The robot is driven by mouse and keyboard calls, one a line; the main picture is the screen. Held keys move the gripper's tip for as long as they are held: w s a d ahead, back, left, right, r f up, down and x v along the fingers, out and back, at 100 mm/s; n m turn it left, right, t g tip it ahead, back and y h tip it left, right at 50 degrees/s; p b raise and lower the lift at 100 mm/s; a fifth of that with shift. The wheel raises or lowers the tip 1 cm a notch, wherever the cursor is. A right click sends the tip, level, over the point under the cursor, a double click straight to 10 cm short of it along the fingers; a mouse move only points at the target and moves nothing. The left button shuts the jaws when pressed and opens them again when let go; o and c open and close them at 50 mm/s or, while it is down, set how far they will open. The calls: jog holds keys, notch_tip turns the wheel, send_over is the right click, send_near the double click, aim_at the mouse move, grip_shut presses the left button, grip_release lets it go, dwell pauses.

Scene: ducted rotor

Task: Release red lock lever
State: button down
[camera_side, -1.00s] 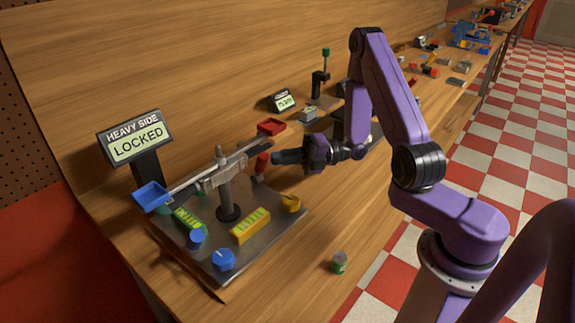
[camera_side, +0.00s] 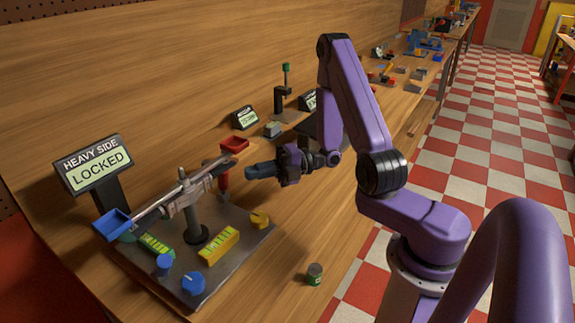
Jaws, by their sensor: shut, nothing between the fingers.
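The red lock lever (camera_side: 223,178) stands under the right end of the balance beam, beside the grey post. Its top is partly hidden by the beam. The balance beam (camera_side: 185,193) is tilted, with a blue pan (camera_side: 112,224) at its lower left end and a red pan (camera_side: 235,144) at the right end. The sign (camera_side: 96,165) reads "HEAVY SIDE LOCKED". My gripper (camera_side: 250,171) is shut and empty. It points left toward the lever, with a small gap in the picture between fingertips and lever.
A small green can (camera_side: 314,274) stands near the bench's front edge. Other small fixtures stand farther along the bench. Bare wood lies right of the plate.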

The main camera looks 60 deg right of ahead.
jog(key=v, duration=1)
jog(key=shift+n+y, duration=0.4)
jog(key=shift+n, duration=0.1)
notch_tip(320, 180, down, 5)
jog(key=shift+w+r, duration=0.15)
jog(key=shift+r, duration=0.05)
send_near(223, 182)
jog(key=s+a, duration=0.1)
jog(key=a, duration=0.3)
jog(key=w, duration=0.3)
jog(key=shift+w+a, duration=0.25)
jog(key=shift+r, duration=0.15)
